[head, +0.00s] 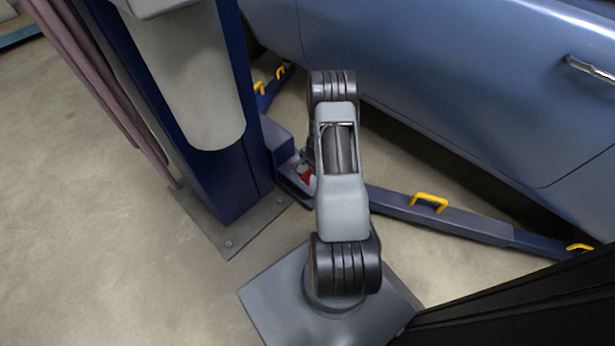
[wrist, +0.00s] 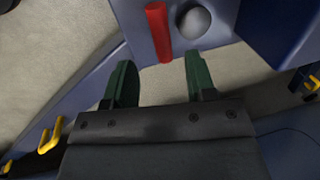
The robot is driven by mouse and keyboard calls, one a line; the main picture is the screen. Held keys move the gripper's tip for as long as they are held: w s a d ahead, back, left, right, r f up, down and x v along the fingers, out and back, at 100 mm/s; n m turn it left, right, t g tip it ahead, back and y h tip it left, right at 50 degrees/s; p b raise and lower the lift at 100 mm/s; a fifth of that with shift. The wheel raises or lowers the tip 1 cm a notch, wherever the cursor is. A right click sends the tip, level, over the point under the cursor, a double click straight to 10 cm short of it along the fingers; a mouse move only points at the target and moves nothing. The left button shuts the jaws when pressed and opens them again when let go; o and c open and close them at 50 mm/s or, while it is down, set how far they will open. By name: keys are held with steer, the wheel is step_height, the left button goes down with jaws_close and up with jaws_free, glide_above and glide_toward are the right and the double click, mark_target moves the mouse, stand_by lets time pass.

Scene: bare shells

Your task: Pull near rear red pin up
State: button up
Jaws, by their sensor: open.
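The red pin (wrist: 158,32) shows in the wrist view as a short red bar on a blue-grey lift part, beside a grey rounded knob (wrist: 195,22). In the head view a small bit of red (head: 306,180) shows at the foot of the lift post, just left of my arm, which partly hides that spot. My gripper (wrist: 160,76) has two dark green fingers spread apart with nothing between them. In the wrist view the pin lies just beyond the fingertips, roughly in line with the gap. I cannot tell the height between them.
The blue lift post (head: 228,170) stands on a bolted base plate (head: 240,228) at left. A lift arm (head: 390,203) with yellow handles (head: 429,202) runs right, beneath the blue car (head: 450,90). Another lift arm (head: 272,88) runs to the back. Open floor (head: 100,240) lies left.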

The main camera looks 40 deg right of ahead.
mark_target(309, 172)
steer(key=f+b, duration=0.1)
steer(key=f, duration=0.2)
steer(key=w+f+b, duration=0.1)
steer(key=f, duration=0.2)
steer(key=shift+w+a+f, duration=0.15)
steer(key=shift+w+f, duration=0.05)
steer(key=shift+f, duration=0.2)
steer(key=shift+c, duration=0.2)
jaws_close()
